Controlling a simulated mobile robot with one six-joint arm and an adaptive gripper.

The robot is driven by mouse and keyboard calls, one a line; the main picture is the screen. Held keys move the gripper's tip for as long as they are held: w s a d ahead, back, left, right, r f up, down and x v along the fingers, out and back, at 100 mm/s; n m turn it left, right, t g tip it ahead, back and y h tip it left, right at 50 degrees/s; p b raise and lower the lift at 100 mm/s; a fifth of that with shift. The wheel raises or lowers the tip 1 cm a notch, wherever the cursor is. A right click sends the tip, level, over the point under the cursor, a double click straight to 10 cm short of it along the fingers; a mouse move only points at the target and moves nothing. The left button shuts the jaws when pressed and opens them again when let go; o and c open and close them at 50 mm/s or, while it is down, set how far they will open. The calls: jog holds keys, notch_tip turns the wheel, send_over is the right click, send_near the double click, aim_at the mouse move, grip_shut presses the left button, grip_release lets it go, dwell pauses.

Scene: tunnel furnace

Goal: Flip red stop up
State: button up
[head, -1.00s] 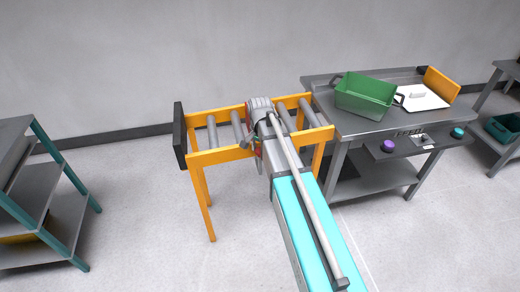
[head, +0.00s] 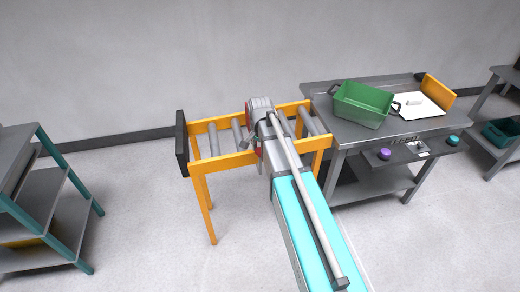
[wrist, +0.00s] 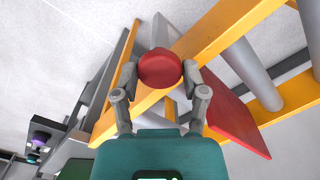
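A red round knob (wrist: 160,68) sits between the fingertips of my gripper (wrist: 161,76) in the wrist view. The fingers appear to touch it on both sides. A flat red plate (wrist: 232,112), seemingly the stop, shows just right of the gripper, by the orange rail and rollers. Whether the knob and plate are joined is hidden. In the head view my gripper (head: 258,150) is at the orange roller conveyor (head: 222,160), mostly hidden by my arm. Only a sliver of red shows there, and the plate's tilt cannot be told.
A grey table (head: 345,134) right of the conveyor bears a green bin (head: 362,104) and a white board (head: 420,105). A grey shelf unit (head: 70,215) stands left. Floor between is clear.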

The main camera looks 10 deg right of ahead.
aim_at(260, 174)
jog(key=o, duration=0.4)
jog(key=shift+r, duration=0.25)
jog(key=shift+c, duration=0.2)
jog(key=shift+f, duration=0.1)
jog(key=shift+f, duration=0.1)
notch_tip(260, 174, down, 10)
jog(key=b, duration=1)
notch_tip(260, 174, up, 14)
jog(key=p, duration=1.3)
jog(key=shift+p, duration=0.4)
jog(key=shift+s+r, duration=0.15)
jog(key=shift+r, duration=0.05)
jog(key=shift+w, duration=0.2)
